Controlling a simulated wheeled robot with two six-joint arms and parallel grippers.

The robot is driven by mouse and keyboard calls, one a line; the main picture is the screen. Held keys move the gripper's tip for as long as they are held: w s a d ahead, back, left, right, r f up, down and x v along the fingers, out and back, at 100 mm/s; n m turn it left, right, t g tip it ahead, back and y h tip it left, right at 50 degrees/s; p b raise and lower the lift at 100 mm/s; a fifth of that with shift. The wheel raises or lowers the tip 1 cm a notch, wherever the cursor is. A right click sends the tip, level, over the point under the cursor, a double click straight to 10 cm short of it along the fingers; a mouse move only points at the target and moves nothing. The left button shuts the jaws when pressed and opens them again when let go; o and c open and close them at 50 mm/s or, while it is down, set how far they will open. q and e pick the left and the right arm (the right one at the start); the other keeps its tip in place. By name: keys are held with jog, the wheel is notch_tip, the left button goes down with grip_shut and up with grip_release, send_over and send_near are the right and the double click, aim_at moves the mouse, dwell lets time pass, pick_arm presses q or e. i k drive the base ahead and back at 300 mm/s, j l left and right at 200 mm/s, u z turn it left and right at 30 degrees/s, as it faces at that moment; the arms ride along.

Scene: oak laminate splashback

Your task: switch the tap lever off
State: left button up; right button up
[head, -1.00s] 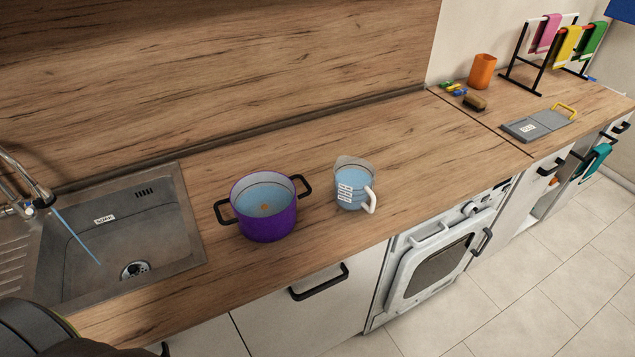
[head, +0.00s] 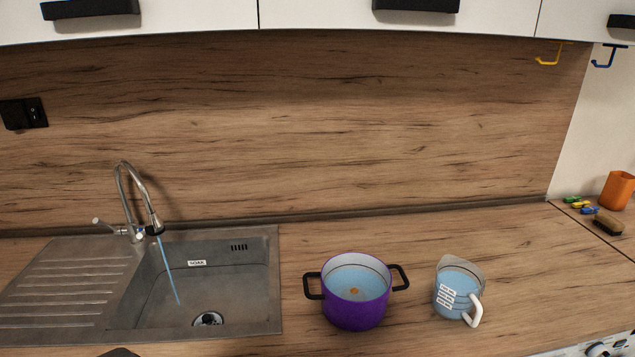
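The chrome tap (head: 124,190) stands at the back of the steel sink (head: 262,325), with a tall curved spout. Its lever (head: 105,225) sticks out to the left from the tap's base. A thin blue stream of water (head: 169,270) runs from the spout into the basin. The basin has a drain (head: 207,319) and a small label (head: 197,263). Neither of my grippers shows in the head view. A dark shape at the bottom edge is too cut off to tell.
A purple pot (head: 355,305) with blue liquid and a clear jug (head: 460,290) stand right of the sink. An orange cup (head: 617,190) and a brush (head: 608,224) are at far right. Cabinets (head: 330,18) hang above. The ribbed drainboard (head: 60,290) is clear.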

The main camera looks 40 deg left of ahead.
aim_at(117, 230)
jog(key=u, duration=2.55)
